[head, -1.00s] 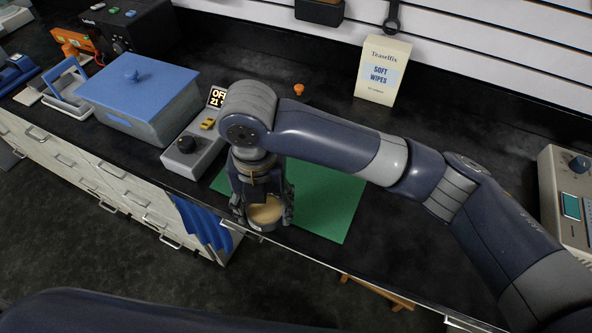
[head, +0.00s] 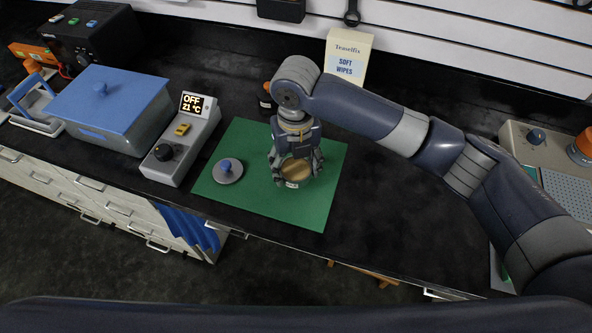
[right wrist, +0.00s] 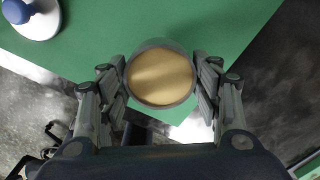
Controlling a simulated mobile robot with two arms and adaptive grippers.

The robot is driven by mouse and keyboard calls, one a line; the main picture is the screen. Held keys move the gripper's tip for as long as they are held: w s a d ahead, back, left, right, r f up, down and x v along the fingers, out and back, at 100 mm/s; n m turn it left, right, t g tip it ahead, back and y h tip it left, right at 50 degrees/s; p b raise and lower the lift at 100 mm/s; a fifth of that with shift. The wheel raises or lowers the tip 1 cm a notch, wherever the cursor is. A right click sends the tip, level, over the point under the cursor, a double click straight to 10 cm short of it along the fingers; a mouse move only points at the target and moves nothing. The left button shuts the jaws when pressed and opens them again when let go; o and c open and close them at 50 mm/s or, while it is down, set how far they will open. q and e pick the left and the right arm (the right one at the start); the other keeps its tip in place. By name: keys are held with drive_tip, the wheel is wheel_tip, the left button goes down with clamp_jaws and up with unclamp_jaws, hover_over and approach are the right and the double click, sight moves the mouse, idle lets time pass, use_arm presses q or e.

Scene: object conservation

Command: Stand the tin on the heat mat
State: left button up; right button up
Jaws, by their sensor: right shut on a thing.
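The tin (head: 297,172) is a round, open-topped metal can with a smooth tan filling. My right gripper (head: 296,166) is shut on it from above, a finger on each side. In the right wrist view the tin (right wrist: 160,76) sits upright between the fingers (right wrist: 160,82). It is over the green mat (head: 240,199), right of the mat's middle. I cannot tell whether its base touches the mat. A round grey lid with a blue knob (head: 227,170) lies on the left part of the mat. My left gripper is not in view.
A grey control box (head: 180,148) reading OFF 21 °C stands left of the mat, beside a blue-lidded tank (head: 110,108). A wipes box (head: 347,54) stands behind. The bench's front edge is close to the mat. A grey device (head: 560,170) is at the right.

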sight(296, 170)
wheel_tip(296, 170, down, 3)
drive_tip(key=shift+f+p, duration=0.15)
drive_tip(key=shift+p, duration=0.5)
drive_tip(key=shift+f, duration=0.1)
drive_tip(key=shift+f, duration=0.15)
drive_tip(key=o, duration=1.3)
wheel_tip(296, 170, up, 12)
drive_tip(key=b, duration=0.2)
drive_tip(key=shift+r+b, duration=0.2)
drive_tip(key=shift+b, duration=0.2)
